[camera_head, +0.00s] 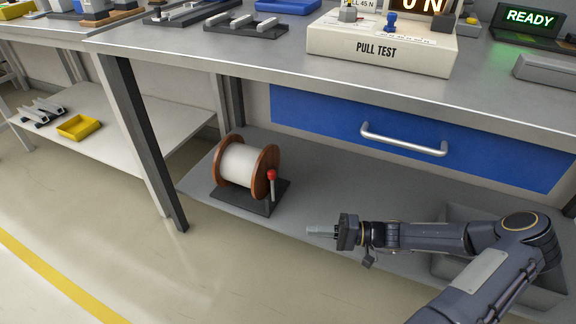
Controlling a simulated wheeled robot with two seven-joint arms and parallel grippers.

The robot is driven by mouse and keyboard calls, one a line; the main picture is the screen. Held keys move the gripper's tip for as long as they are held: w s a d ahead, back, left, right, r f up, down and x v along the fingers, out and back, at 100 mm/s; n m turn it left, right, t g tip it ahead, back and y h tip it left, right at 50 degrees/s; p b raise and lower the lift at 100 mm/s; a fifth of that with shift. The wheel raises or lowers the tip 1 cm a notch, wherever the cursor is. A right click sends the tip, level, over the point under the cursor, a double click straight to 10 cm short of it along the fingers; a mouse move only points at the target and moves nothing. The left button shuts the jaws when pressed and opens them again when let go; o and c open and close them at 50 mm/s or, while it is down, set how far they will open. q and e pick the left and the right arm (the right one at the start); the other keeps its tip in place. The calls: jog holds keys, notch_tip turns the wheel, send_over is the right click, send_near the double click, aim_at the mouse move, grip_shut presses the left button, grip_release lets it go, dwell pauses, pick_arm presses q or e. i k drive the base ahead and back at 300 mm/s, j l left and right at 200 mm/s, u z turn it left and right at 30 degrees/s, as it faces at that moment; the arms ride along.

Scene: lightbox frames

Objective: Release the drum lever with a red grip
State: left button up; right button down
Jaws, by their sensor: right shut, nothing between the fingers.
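The drum (240,165), with brown end discs and white winding, stands on a dark base plate (256,204) on the grey lower shelf under the bench. At its right front stands a short lever (272,190), roughly upright, with a red grip (271,174) on top. My right gripper (310,230) is shut and empty. It points left, in front of and to the right of the lever, lower in the picture and apart from it. My left gripper is not in view.
A dark bench leg (150,150) stands left of the drum. A blue drawer (330,125) with a metal handle (403,139) hangs above the shelf. A grey bin (455,214) stands behind my right arm. The shelf (340,190) between drum and bin looks clear.

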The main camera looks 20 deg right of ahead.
aim_at(271, 174)
jog(key=i+l, duration=0.65)
jog(key=i, duration=0.05)
